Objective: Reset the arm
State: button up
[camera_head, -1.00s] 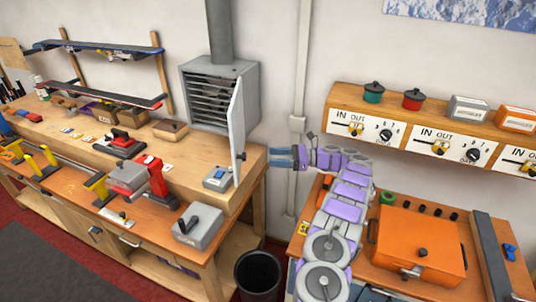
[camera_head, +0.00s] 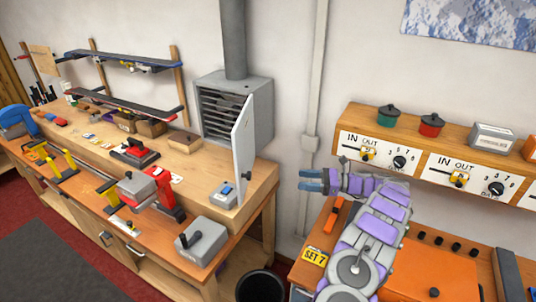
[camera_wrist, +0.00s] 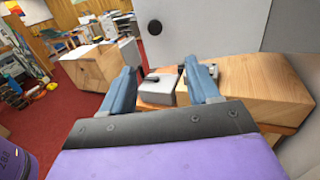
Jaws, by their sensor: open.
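My gripper (camera_head: 312,180) is open and empty, with two blue fingers apart in the air. In the head view it points left, to the right of the wooden bench (camera_head: 262,195) and the grey cabinet's open door (camera_head: 244,150). In the wrist view my gripper (camera_wrist: 160,85) shows its fingers spread, with a grey box with a black knob (camera_wrist: 158,90) seen beyond them. My purple and grey arm is folded in front of the right-hand bench and hides part of it.
The grey cabinet (camera_head: 262,98) stands on the left bench with its door open. An orange box (camera_head: 430,268) lies on the right bench, below a shelf with IN/OUT panels (camera_head: 375,150). A black bin (camera_head: 260,287) stands on the floor between the benches.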

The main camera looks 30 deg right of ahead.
jog(key=s+a+r+n+g+b, duration=0.1)
jog(key=a+r+n+g, duration=0.2)
jog(key=a, duration=0.7)
jog(key=s+a+r+n+g+h+b, duration=0.1)
jog(key=s+a+r+n+g, duration=0.15)
jog(key=a, duration=0.75)
jog(key=s+a+r+n+g+b, duration=0.1)
jog(key=a+r+n+g, duration=0.3)
jog(key=a, duration=0.6)
jog(key=s+a+f+n+g+h+b, duration=0.15)
jog(key=s+a+n+h, duration=0.35)
jog(key=s, duration=0.5)
jog(key=s+a+f+n+g+h, duration=0.15)
jog(key=s+a+n, duration=0.35)
jog(key=s, duration=0.6)
jog(key=s+d+f+n+h+b, duration=0.1)
jog(key=s+d+f+n+h, duration=0.1)
jog(key=s, duration=0.6)
jog(key=s+d+f+n+h+b, duration=0.1)
jog(key=s+d+f+n+h, duration=0.2)
jog(key=s+h, duration=0.2)
jog(key=s, duration=0.3)
jog(key=shift+s+d+f, duration=0.15)
jog(key=shift+d, duration=0.2)
